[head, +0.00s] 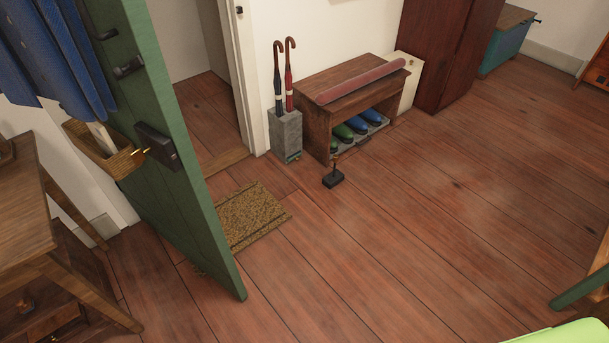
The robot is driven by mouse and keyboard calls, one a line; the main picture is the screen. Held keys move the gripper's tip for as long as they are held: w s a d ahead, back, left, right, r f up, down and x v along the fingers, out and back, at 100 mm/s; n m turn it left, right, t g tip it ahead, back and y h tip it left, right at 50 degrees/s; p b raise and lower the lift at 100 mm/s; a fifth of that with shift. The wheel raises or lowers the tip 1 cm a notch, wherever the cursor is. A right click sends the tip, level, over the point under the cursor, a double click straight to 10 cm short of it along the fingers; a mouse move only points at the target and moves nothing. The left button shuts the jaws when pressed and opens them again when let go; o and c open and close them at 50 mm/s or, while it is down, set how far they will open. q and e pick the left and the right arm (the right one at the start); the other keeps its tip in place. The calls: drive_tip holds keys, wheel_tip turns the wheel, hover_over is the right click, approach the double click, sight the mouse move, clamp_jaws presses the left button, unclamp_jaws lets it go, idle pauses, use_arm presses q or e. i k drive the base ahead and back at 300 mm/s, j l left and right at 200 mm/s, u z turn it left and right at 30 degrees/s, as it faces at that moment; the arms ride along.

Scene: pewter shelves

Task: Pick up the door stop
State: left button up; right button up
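A small dark block with an upright handle, which looks like the door stop (333,179), stands on the wooden floor near the middle of the head view. It is just in front of the left end of the shoe bench (318,128) and apart from the open green door (172,190). Neither of my grippers shows in this view.
A doormat (255,214) lies between the door and the door stop. A grey stand (286,135) holds two umbrellas beside the bench. A wooden table (25,215) is at left, and something lime green (565,333) at bottom right. The middle floor is clear.

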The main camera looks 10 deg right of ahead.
sight(330, 180)
drive_tip(key=i+l+u, duration=0.2)
drive_tip(key=l, duration=0.2)
drive_tip(key=i+l+u, duration=0.25)
drive_tip(key=l, duration=0.2)
drive_tip(key=l+u, duration=0.2)
drive_tip(key=l, duration=0.2)
drive_tip(key=i+l+u, duration=0.2)
drive_tip(key=l, duration=0.3)
drive_tip(key=k+j, duration=0.05)
drive_tip(key=k, duration=0.05)
